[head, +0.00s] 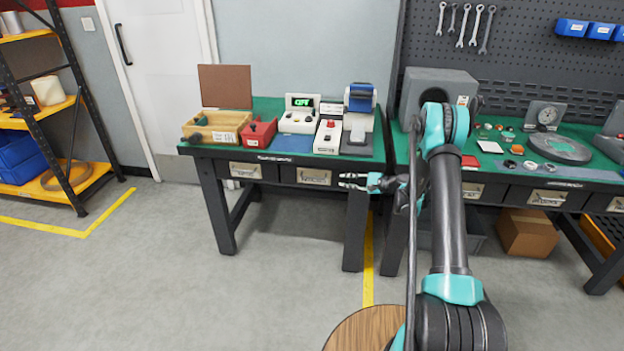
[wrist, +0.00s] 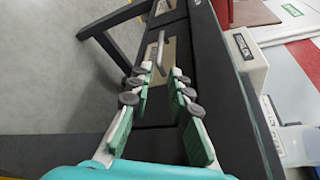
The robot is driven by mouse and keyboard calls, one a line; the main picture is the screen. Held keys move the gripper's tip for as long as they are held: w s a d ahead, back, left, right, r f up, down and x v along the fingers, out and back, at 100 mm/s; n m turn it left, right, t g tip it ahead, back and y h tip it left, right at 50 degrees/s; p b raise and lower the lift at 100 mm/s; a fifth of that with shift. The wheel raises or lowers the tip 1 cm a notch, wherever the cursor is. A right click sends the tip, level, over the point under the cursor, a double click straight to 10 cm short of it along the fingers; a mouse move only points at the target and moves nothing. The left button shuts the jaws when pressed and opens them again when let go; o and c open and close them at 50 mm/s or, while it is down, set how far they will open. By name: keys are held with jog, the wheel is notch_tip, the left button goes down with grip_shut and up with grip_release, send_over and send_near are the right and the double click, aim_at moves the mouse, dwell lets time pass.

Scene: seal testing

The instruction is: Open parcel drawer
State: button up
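The left bench has two dark drawer fronts, a left one (head: 246,170) and a right one (head: 314,176), each with a pale handle plate. Both look closed. Their labels are too small to read, so I cannot tell which is the parcel drawer. My gripper (head: 350,181) is just right of the right drawer's plate, pointing left along the bench front. In the wrist view my gripper (wrist: 160,84) has its fingers apart with nothing between them. A pale bar handle (wrist: 160,50) on a tan plate lies just beyond the fingertips, roughly in line with the gap.
The green-topped left bench (head: 265,104) carries a wooden box (head: 217,126), a red bin (head: 258,132) and several devices. The bench edge runs close beside my gripper. A second bench stands to the right, with a cardboard box (head: 528,233) under it. The floor in front is clear.

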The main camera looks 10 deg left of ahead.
aim_at(316, 178)
jog(key=x, duration=1.6)
jog(key=shift+a, duration=0.1)
jog(key=shift+c, duration=0.6)
grip_shut()
